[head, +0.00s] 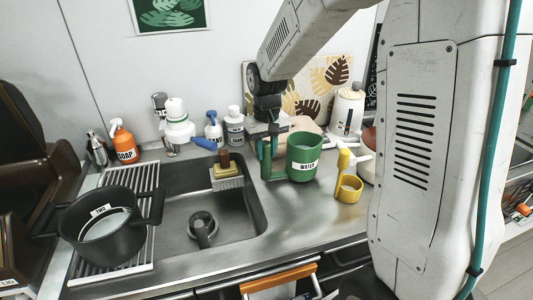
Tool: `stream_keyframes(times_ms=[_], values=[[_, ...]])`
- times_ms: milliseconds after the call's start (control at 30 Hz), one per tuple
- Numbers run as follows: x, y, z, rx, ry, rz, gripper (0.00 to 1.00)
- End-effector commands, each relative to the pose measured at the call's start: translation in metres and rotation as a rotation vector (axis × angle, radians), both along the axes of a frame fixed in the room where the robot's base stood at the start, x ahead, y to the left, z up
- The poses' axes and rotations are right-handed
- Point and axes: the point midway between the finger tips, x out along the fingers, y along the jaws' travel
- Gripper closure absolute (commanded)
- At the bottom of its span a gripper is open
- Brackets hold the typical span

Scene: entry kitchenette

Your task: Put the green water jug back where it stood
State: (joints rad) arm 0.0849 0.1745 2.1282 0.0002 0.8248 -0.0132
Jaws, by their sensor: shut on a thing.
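The green water jug (303,158), labelled WATER, is upright at the right side of the sink, in front of the patterned board. Its handle is on the left. My gripper (267,150) reaches down from above and is shut on the jug's handle. I cannot tell whether the jug's base touches the counter or hangs slightly above it.
A yellow cup (349,189) with a yellow-handled tool stands close right of the jug. The sink (235,215) lies left, with a brush and sponge (226,172) at its rim. A black pot (103,225) sits on the drying rack. A white canister (348,108) stands behind.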

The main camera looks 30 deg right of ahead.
Motion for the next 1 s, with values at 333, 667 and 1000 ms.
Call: stream_keyframes(times_ms=[333,667,1000], values=[[0.0,0.0,-0.013,0.0,0.0,0.0,0.61],[0.0,0.0,-0.012,0.0,-0.001,0.0,0.5],[0.0,0.0,0.039,0.0,-0.006,0.0,0.5]])
